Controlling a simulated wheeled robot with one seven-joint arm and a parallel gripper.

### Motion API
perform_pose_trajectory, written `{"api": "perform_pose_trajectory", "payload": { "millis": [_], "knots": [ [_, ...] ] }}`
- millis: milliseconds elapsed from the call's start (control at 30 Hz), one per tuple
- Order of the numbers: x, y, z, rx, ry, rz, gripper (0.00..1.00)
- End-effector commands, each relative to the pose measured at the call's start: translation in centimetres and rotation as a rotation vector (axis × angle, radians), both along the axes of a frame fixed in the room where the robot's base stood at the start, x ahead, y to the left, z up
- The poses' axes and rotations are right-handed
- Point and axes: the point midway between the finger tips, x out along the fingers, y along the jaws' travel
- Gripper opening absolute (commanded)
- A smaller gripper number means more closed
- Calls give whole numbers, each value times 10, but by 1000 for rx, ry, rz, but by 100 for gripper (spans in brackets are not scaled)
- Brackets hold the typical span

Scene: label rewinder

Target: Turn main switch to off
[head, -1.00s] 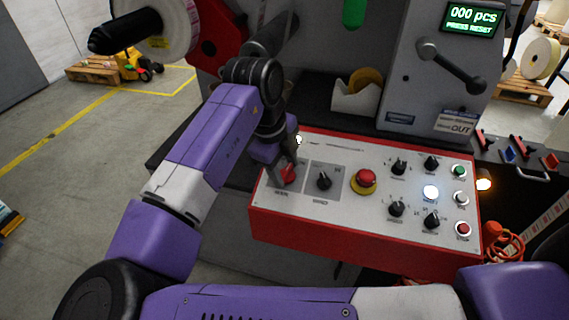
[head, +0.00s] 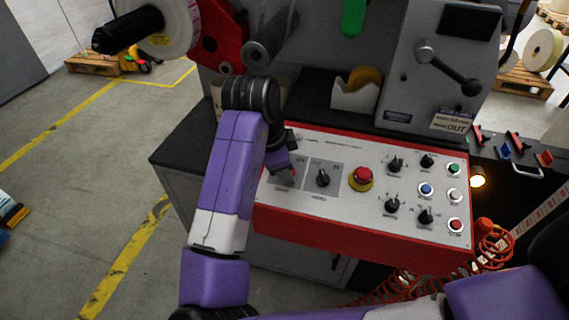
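The control panel (head: 330,212) is a white face in a red frame, below the middle of the head view. The red main switch (head: 287,176) is at its left end, on a grey plate, and is mostly hidden by my gripper. My gripper (head: 284,178) is right over the main switch, pointing down at it. Its fingertips are too covered to tell whether they are open, shut or touching the knob. The display (head: 470,21) at the top right is dark, and the blue button (head: 425,189) is unlit.
Right of the main switch are a black selector (head: 323,177) and a red emergency stop (head: 361,178) on yellow. Several black knobs and small buttons fill the right side. A white holder (head: 355,95) stands behind the panel. A coiled red hose (head: 490,250) hangs at right.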

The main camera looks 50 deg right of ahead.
Motion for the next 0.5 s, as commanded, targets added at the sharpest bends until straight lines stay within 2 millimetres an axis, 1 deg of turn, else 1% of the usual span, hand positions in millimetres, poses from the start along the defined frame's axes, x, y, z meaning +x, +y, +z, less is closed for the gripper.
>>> {"api": "perform_pose_trajectory", "payload": {
  "millis": [200, 500],
  "knots": [
    [1, 1, 1, -3, 8, 40, 7],
    [1, 1, 1, -4, 10, 47, 7]
  ]
}}
